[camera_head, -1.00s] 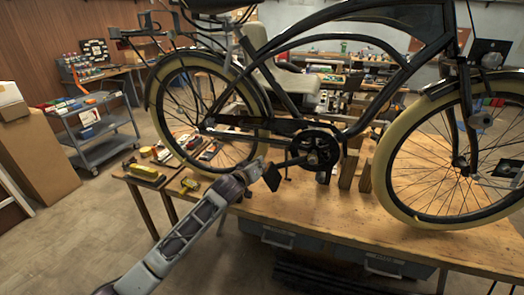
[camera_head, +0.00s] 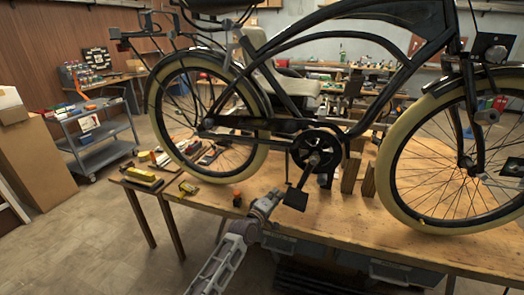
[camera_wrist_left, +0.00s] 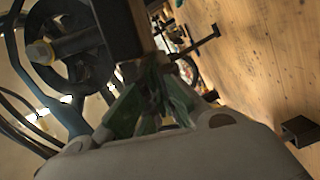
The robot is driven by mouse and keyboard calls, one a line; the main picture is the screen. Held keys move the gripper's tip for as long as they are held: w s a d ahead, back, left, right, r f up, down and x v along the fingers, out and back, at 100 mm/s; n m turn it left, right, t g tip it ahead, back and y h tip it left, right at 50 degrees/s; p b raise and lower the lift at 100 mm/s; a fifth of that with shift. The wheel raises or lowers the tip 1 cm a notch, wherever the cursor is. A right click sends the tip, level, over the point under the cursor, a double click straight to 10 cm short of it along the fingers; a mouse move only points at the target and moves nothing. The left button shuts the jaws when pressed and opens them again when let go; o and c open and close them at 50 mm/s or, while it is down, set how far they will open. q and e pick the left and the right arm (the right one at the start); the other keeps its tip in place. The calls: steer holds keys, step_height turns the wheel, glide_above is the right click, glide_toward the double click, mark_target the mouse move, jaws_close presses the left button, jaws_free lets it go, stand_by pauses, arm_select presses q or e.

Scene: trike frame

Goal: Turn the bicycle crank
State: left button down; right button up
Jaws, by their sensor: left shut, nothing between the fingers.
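The black bicycle's crank (camera_head: 306,173) points down and slightly left from the round chainring (camera_head: 316,150). A flat black pedal (camera_head: 296,198) is at its end, over the table's front edge. My left gripper (camera_head: 277,197) is just left of the pedal, close to or touching it; I cannot tell which. In the left wrist view its fingers (camera_wrist_left: 155,92) are together with nothing held, just below a dark block that looks like the pedal (camera_wrist_left: 118,28). The chainring (camera_wrist_left: 62,45) shows there at upper left. My right gripper is not in view.
The bicycle stands on a wooden workbench (camera_head: 420,238), with wooden blocks (camera_head: 350,172) beside the chainring. A yellow tool (camera_head: 188,188) and a small orange-topped item (camera_head: 237,198) lie near the bench's front edge. A grey cart (camera_head: 95,140) stands at left.

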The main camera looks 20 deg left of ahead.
arm_select(q)
steer(key=d+f+n, duration=0.1)
steer(key=d+f+n+b, duration=0.1)
steer(key=d, duration=0.1)
steer(key=shift+d+f+t, duration=0.1)
steer(key=shift+d+t, duration=0.2)
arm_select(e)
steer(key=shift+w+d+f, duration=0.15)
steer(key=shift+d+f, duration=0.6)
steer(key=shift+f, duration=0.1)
